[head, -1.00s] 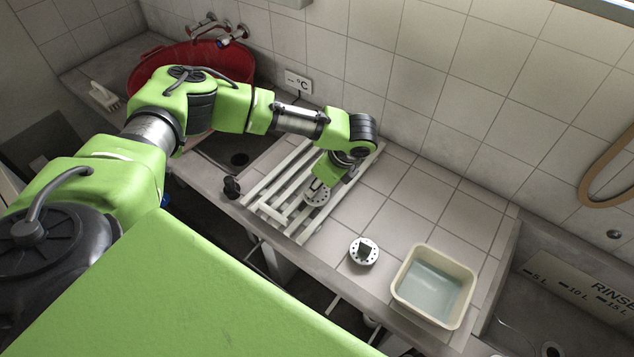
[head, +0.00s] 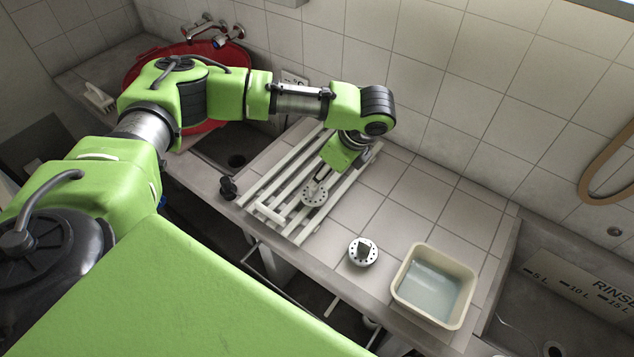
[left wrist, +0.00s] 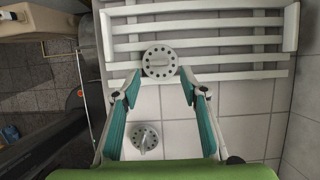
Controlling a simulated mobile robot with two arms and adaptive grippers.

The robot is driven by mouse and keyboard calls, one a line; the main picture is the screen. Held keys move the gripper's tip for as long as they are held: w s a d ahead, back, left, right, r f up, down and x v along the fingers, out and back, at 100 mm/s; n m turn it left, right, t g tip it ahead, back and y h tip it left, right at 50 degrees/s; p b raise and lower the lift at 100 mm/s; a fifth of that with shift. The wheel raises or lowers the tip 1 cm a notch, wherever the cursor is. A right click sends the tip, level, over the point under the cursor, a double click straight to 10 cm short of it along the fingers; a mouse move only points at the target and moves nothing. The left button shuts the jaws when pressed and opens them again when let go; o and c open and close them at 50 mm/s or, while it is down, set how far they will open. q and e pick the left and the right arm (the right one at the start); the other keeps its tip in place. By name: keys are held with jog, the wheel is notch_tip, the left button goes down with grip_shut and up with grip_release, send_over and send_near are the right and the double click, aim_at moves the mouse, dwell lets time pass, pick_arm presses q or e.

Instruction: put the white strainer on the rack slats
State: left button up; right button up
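A round white strainer with holes (head: 314,194) lies on the slats of the white rack (head: 268,212), near the slats' side edge. It also shows in the left wrist view (left wrist: 160,62), just beyond my fingertips. My left gripper (head: 320,178) is over the rack beside this strainer; in the left wrist view its two teal-padded fingers (left wrist: 160,78) are spread apart with nothing gripped between them. My right gripper is out of view.
A cream basin of water (head: 398,290) stands on the tiled counter at right. A sunken sink (head: 560,300) lies beyond it. A red tub (head: 128,75) and a white brush (head: 97,97) are at back left. A dark knob (head: 228,187) is at the rack's left. Tiles between rack and basin are mostly clear.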

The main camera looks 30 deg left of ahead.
pick_arm(q)
jog(key=v, duration=0.5)
jog(key=shift+b, duration=0.3)
